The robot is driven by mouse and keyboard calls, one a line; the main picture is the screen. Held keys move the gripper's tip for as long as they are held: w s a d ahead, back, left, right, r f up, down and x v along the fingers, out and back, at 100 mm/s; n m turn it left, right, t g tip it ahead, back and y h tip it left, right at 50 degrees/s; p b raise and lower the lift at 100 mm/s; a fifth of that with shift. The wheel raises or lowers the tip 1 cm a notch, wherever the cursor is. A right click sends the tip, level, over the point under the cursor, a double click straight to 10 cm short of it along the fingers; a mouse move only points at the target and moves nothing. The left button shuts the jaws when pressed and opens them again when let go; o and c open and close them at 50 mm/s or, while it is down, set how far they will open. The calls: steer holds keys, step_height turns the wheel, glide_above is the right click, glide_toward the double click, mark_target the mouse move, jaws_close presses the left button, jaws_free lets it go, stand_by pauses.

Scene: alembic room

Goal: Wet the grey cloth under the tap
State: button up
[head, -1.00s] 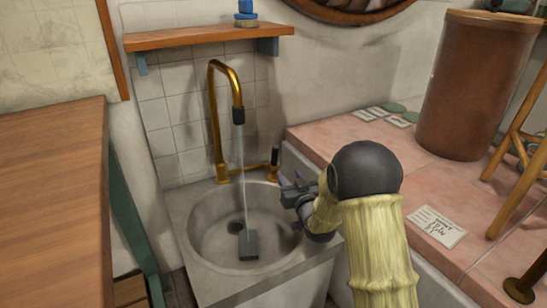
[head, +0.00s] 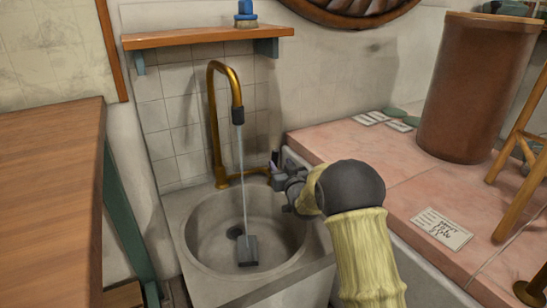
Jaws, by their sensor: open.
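The grey cloth (head: 248,250) is a small dark grey block lying on the floor of the round stone basin (head: 203,231). The brass tap (head: 217,130) is running, and its thin stream comes down onto or right beside the cloth. My gripper (head: 277,166) is at the basin's back right rim, near the tap's handle, above and apart from the cloth. It is open. Its fingertips and the tap's handle overlap in the picture, so I cannot tell whether they touch.
A pink tiled counter (head: 420,185) with a brown cylinder (head: 480,85) and a paper label (head: 443,228) lies to the right. A wooden table (head: 50,190) stands at the left. A wooden shelf (head: 205,37) hangs above the tap.

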mark_target(274, 153)
steer(key=shift+b+x, duration=1.45)
steer(key=shift+x, duration=2.85)
steer(key=shift+a, duration=0.1)
jaws_close()
